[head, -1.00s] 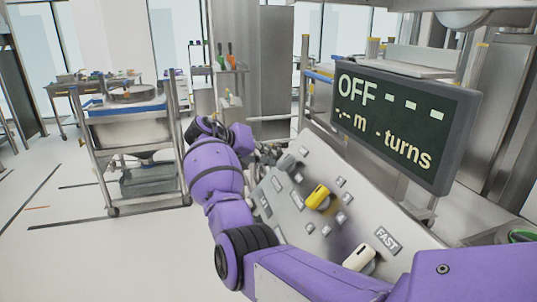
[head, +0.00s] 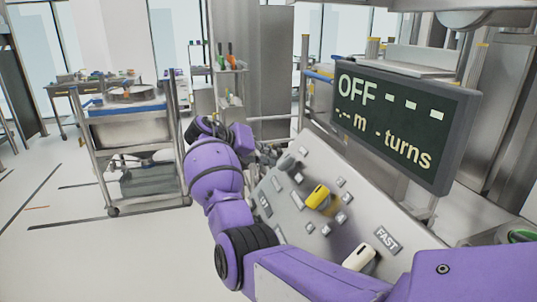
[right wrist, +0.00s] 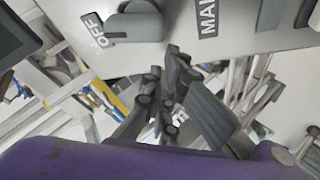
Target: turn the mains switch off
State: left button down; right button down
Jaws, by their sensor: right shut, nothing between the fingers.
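The mains switch is a dark grey rotary knob (right wrist: 135,24) at the top of the right wrist view. Its bar lies with one end against the OFF label (right wrist: 96,30); part of a label beginning "MAI" (right wrist: 208,16) is on its other side. In the head view the grey knob (head: 287,162) sits at the panel's far upper left corner. My right gripper (right wrist: 176,60) is shut and empty, just off the panel edge close to the knob; I see no clear contact. In the head view my right gripper (head: 266,153) is partly hidden by my wrist. My left gripper is out of view.
The sloping control panel (head: 277,222) carries a yellow knob (head: 317,196), a white knob (head: 359,257) and several small buttons. A display (head: 405,125) behind it reads OFF with dashes. A steel trolley (head: 130,132) stands left; the floor there is open.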

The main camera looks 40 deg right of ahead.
jog(key=shift+r+p, duration=0.3)
jog(key=shift+r, duration=0.5)
